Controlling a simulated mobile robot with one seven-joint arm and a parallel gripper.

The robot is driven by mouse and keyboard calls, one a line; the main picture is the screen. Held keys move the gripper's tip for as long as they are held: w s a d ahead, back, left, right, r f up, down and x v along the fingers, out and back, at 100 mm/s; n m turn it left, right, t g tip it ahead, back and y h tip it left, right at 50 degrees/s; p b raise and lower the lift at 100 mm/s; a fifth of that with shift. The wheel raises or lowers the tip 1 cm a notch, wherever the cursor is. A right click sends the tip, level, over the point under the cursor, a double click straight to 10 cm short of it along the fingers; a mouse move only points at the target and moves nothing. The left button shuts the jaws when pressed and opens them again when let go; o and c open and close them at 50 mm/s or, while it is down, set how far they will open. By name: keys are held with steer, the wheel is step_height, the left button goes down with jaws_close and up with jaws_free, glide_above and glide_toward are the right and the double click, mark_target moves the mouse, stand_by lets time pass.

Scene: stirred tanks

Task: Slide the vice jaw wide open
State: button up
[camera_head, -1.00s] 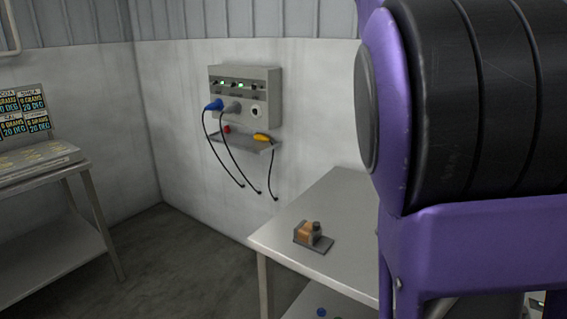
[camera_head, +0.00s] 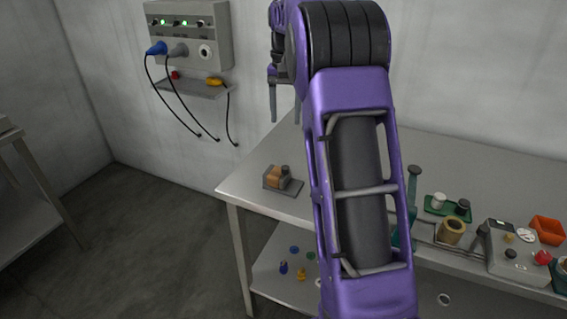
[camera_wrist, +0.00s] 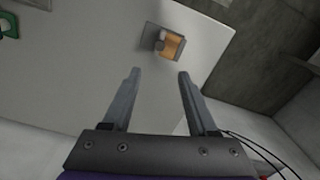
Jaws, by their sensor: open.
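A small grey device with an orange-brown block and a dark knob (camera_head: 283,180) sits on the bench's left end. It looks like the vice, but it is too small to be sure or to judge how wide its jaw stands. In the wrist view the same device (camera_wrist: 154,37) lies just beyond the fingertips, with its orange block (camera_wrist: 173,45) on the right side. My gripper (camera_wrist: 158,76) is open and empty, with the device ahead of the gap and apart from both fingers. In the head view my gripper (camera_head: 284,110) hangs above and behind the device.
The metal bench (camera_head: 245,190) has bare room around the device. At its right stand a brass-coloured cylinder (camera_head: 451,233), a green tray (camera_head: 433,206), a control box with a red button (camera_head: 515,255) and an orange bin (camera_head: 547,231). A socket panel (camera_head: 190,32) with hanging cables is on the wall.

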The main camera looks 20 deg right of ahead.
mark_target(285, 167)
step_height(285, 167, down, 16)
steer(key=shift+r+b, duration=0.1)
steer(key=shift+b, duration=0.95)
jaws_close()
steer(key=shift+r, duration=0.1)
stand_by(0.6)
